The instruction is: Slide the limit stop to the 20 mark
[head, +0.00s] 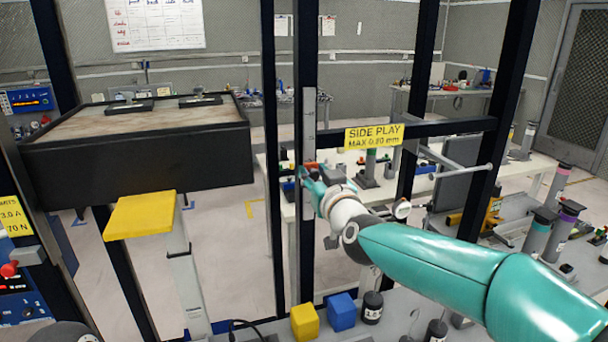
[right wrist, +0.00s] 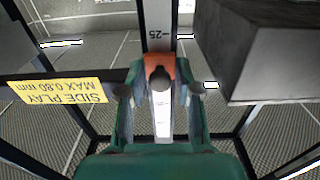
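The limit stop, an orange-red slider (right wrist: 181,70) with a dark round knob (right wrist: 160,80), sits on a pale upright scale (right wrist: 158,38) in the right wrist view. A 25 mark shows upside down just beyond the slider; I cannot read a 20 mark. My right gripper (right wrist: 160,90) is open, with one finger on each side of the knob and gaps visible. In the head view the limit stop (head: 310,165) is a small red piece on the scale (head: 308,120), with my right gripper (head: 312,182) at it.
Dark posts frame the scale, with a yellow SIDE PLAY sign (head: 374,136) on a crossbar right of it. A large dark box-like platform (head: 140,160) stands left. Yellow (head: 305,321) and blue (head: 342,312) blocks lie below. A bench (head: 520,175) stands behind right.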

